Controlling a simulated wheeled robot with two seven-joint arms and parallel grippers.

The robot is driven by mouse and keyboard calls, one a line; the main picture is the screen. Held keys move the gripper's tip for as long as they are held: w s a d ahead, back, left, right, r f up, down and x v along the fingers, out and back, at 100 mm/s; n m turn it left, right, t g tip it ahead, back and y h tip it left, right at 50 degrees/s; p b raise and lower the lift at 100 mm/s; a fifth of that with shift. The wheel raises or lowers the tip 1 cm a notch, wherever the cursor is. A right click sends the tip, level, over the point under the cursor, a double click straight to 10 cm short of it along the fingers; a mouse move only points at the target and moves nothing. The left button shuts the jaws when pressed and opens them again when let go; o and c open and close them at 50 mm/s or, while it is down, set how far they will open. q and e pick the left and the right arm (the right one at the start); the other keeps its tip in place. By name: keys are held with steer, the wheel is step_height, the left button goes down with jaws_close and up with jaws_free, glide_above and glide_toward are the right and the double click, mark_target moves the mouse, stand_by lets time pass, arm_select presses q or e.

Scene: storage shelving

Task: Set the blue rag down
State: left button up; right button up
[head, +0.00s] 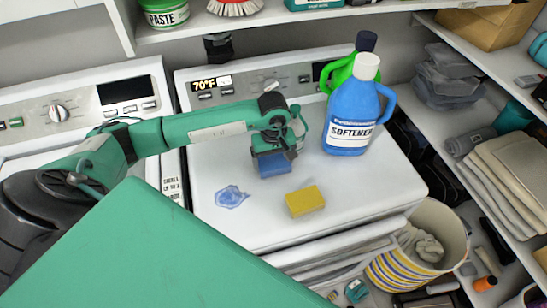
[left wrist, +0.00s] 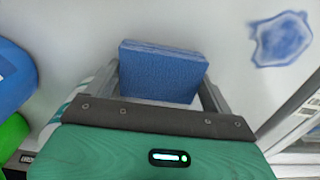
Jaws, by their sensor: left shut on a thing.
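The blue rag (head: 272,164) is a folded, block-like piece of cloth. My left gripper (head: 274,154) is shut on it and points down over the top of the right-hand white machine (head: 240,226). In the left wrist view the rag (left wrist: 160,72) sits between the two fingers of the gripper (left wrist: 165,92). I cannot tell whether the rag touches the white top or hangs just above it. My right gripper is not in view.
A blue spill (head: 232,196) lies left of the rag and a yellow sponge (head: 305,201) in front. A blue softener bottle (head: 350,112) and a green bottle (head: 340,72) stand to the right. A striped basket (head: 395,277) is below.

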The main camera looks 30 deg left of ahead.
arm_select(q)
steer(key=shift+f, duration=0.15)
steer(key=o, duration=0.8)
